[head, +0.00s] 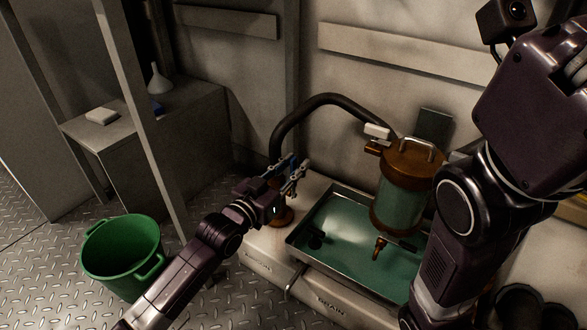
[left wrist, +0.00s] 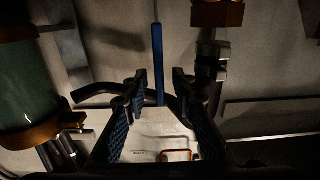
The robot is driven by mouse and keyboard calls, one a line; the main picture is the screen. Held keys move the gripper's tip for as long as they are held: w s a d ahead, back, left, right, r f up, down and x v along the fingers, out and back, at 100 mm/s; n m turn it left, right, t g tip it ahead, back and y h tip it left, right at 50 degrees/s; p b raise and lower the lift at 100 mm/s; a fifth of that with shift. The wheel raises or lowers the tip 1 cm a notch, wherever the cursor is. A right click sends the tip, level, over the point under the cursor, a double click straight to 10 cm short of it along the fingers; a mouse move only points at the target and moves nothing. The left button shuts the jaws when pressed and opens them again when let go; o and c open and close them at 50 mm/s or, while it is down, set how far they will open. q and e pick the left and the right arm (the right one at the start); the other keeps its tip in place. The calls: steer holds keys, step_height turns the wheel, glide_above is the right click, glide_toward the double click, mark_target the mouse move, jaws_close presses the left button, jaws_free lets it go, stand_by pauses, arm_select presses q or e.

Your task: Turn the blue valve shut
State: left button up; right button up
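The blue valve's handle (head: 287,161) shows as a small blue bar at my left gripper, near the black hose's left end. In the left wrist view the blue valve handle (left wrist: 157,60) is a long upright bar. My left gripper (head: 299,172) is open, its fingers partly hiding the valve in the head view. In the left wrist view the left gripper (left wrist: 160,86) has its two fingertips apart, one on each side of the bar's lower end in the picture. I cannot tell whether they touch it. My right arm fills the right side; its gripper is out of view.
A brown-capped green cylinder (head: 402,190) stands in a metal tray (head: 300,232) right of the left gripper. The black hose (head: 300,110) arches behind the gripper. A green bucket (head: 122,262) stands on the floor at left. A grey cabinet (head: 190,130) holds a white funnel (head: 159,80).

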arm_select(q)
jaws_close()
stand_by(0.5)
steer(key=shift+s+a+f+t+h+b, duration=0.3)
steer(key=shift+s+a+t+h+b, duration=0.15)
steer(key=shift+b, duration=0.35)
steer(key=s+t+b, duration=0.1)
steer(key=b, duration=0.1)
steer(key=s+a+t+h+b, duration=0.1)
steer(key=b, duration=0.1)
steer(key=s+f+t+h+b, duration=0.1)
steer(key=b, duration=0.1)
steer(key=shift+a+f+t, duration=0.1)
steer(key=shift+a+t, duration=0.15)
steer(key=shift+a, duration=0.1)
steer(key=shift+s+a+f+t+h+b, duration=0.1)
steer(key=shift+s+a+t+h+b, duration=0.2)
steer(key=shift+b, duration=0.25)
steer(key=shift+s+a+t+h+b, duration=0.1)
steer(key=shift+s+t+h+b, duration=0.15)
steer(key=shift+t+b, duration=0.25)
